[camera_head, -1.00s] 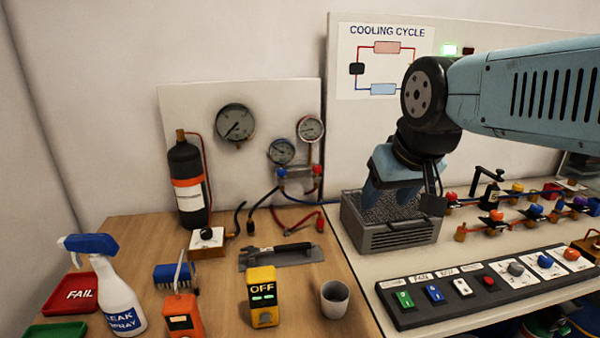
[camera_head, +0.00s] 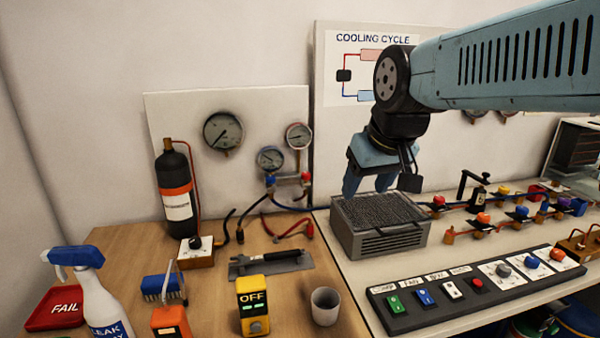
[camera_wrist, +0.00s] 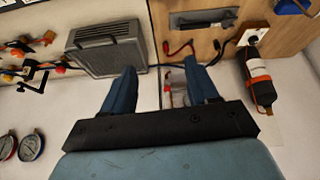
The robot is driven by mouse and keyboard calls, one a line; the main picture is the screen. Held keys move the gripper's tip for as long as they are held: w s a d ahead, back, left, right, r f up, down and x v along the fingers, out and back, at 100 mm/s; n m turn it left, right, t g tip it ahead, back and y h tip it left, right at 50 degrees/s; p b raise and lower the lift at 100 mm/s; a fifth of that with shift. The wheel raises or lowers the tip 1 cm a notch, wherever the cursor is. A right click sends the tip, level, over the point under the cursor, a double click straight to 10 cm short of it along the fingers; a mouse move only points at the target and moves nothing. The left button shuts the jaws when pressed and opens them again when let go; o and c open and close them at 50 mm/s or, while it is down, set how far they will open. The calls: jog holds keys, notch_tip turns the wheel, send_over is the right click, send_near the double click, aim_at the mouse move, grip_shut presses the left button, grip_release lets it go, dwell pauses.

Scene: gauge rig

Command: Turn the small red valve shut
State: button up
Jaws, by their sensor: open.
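A small red valve knob (camera_head: 305,178) is on the right side of the gauge manifold, with a blue knob (camera_head: 270,181) to its left. Other red or orange-red knobs are on the pipe rig, one at the front (camera_head: 483,218) and one at its left end (camera_head: 438,200). My gripper (camera_head: 367,190) is open and empty, pointing down behind the grey finned box, to the right of the manifold and apart from it. In the wrist view my open fingers (camera_wrist: 160,68) frame part of the hoses and manifold, partly hidden by the right finger.
The grey box (camera_head: 385,242) stands just in front of my gripper. A switch panel (camera_head: 410,318) lies in front on the white bench. A black cylinder (camera_head: 176,192) stands left of the gauges. A trowel (camera_head: 272,262) and grey cup (camera_head: 325,305) are on the wooden top.

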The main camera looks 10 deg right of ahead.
jog(key=w+r+n, duration=0.2)
jog(key=w+r, duration=0.1)
jog(key=w, duration=0.7)
jog(key=n+g+y, duration=0.2)
jog(key=n+y, duration=0.1)
jog(key=n, duration=0.3)
send_over(306, 173)
jog(key=s+d, duration=0.4)
notch_tip(306, 173, down, 6)
jog(key=x, duration=1.3)
jog(key=shift+a+f, duration=0.15)
jog(key=shift+f, duration=0.15)
jog(key=c, duration=1)
jog(key=shift+c, duration=0.2)
